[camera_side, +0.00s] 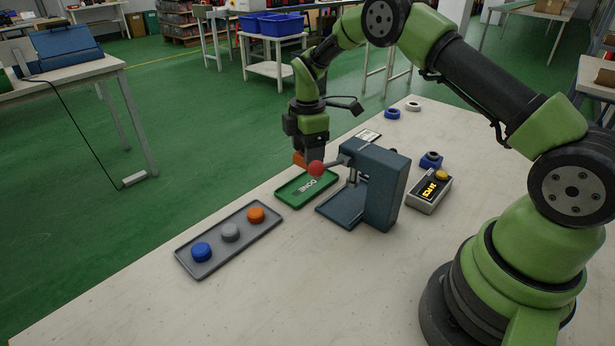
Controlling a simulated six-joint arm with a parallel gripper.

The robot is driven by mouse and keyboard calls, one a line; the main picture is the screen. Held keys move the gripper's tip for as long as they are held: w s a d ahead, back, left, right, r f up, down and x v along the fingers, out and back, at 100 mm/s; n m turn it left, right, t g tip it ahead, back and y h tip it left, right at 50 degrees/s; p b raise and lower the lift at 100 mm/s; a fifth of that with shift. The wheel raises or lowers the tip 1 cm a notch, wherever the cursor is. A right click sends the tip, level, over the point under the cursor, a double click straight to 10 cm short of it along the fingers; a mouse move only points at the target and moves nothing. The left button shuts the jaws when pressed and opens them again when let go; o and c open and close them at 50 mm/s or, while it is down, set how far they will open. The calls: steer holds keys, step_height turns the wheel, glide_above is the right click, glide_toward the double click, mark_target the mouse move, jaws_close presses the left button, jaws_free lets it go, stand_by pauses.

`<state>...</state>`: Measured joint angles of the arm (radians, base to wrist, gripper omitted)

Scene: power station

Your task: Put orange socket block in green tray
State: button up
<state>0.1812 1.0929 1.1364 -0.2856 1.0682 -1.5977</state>
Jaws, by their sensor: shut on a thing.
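The orange socket block (299,159) shows as a small orange patch at the lower end of my gripper (308,158). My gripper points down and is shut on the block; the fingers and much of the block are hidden. The green tray (284,194), marked "DONE", lies flat on the table just below and in front of my gripper in the picture. The block appears at or above the tray's far edge; I cannot tell whether it touches the tray.
A blue-grey press (385,185) with a red lever knob (316,168) stands right beside the green tray. A grey tray (213,266) holds blue, grey and orange round caps. The front table is clear.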

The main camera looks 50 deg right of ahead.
mark_target(308, 186)
steer(key=shift+f, duration=3.05)
steer(key=shift+f, duration=0.1)
steer(key=o, duration=0.9)
steer(key=shift+o, duration=0.2)
